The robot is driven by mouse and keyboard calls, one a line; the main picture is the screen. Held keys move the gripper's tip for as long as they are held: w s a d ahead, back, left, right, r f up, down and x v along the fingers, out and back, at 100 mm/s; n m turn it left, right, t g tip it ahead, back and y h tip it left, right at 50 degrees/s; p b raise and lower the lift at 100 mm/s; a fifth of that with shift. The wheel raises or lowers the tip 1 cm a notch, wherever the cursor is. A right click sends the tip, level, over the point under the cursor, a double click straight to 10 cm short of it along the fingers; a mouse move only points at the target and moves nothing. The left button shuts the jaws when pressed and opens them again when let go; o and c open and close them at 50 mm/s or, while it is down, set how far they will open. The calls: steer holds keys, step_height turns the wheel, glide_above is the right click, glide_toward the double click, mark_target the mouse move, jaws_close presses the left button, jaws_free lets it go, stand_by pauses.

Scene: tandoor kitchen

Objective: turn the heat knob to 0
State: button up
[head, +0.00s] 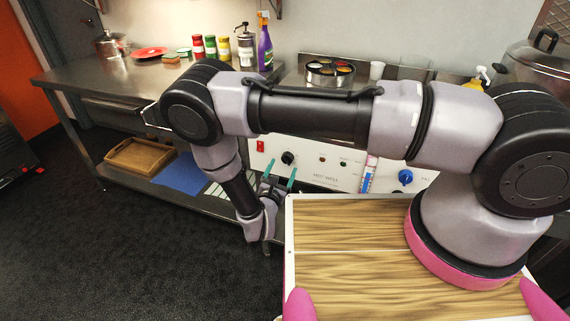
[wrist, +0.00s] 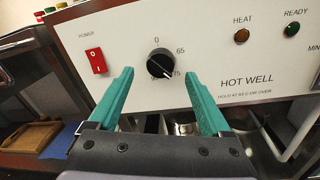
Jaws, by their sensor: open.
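The black heat knob (wrist: 160,62) sits on the white hot well panel (wrist: 225,42), with marks 0 above it and 65 and 75 to its right. Its white pointer line slants to the lower right, near 75. The knob also shows in the head view (head: 288,157). My gripper (wrist: 158,78) is open, its teal fingers pointing at the panel, one to each side of the knob's lower part in the picture. In the head view my gripper (head: 281,170) is just in front of the panel. Nothing is between the fingers; contact with the knob cannot be told.
A red power switch (wrist: 96,61) is left of the knob. A blue knob (head: 405,176) is farther right. A wooden tray (head: 142,156) and blue mat (head: 182,174) lie on the lower shelf.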

mark_target(286, 162)
steer(key=shift+x, duration=1.8)
jaws_close()
